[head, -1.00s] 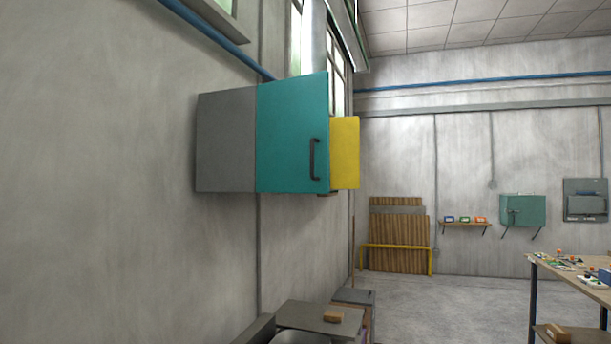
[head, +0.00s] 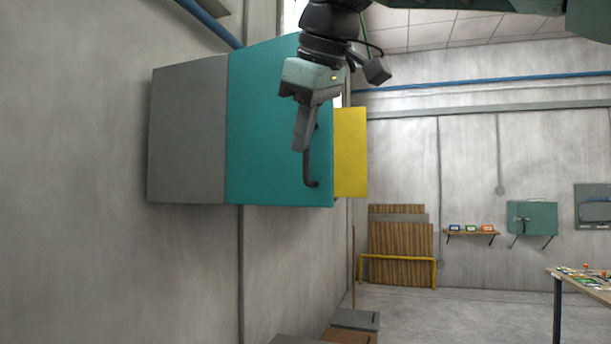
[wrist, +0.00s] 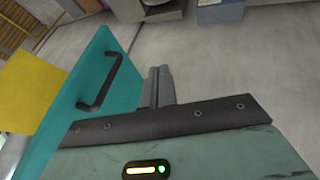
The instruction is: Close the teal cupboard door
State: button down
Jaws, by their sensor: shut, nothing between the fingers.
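The teal cupboard door (head: 262,135) stands partly open on a grey wall cupboard (head: 187,130), its outer face turned towards me. A dark bar handle (head: 309,172) is near its right edge. My gripper (head: 301,143) is shut and empty, pointing down in front of the door and covering the handle's upper part in the head view. In the wrist view, the teal door (wrist: 70,125) and its whole handle (wrist: 100,85) lie left of my gripper's closed fingers (wrist: 160,75). I see no clear contact with the door. The cupboard's inside is hidden.
A yellow panel (head: 350,150) shows just beyond the teal door. Grey-topped boxes (head: 355,319) stand low by the wall. A workbench (head: 580,280) is at the right. The floor between is clear.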

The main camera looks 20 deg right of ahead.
aim_at(306, 170)
jog(key=shift+w+d+f+p, duration=0.5)
jog(key=shift+w+f, duration=0.3)
jog(key=shift+w, duration=0.75)
jog(key=shift+w+d+f+p, duration=0.25)
jog(key=shift+w+d+f, duration=0.5)
jog(key=shift+w, duration=0.75)
jog(key=shift+w+d+f+p, duration=0.4)
jog(key=shift+w+f, duration=0.5)
jog(key=shift+w, duration=0.65)
jog(key=shift+d, duration=0.1)
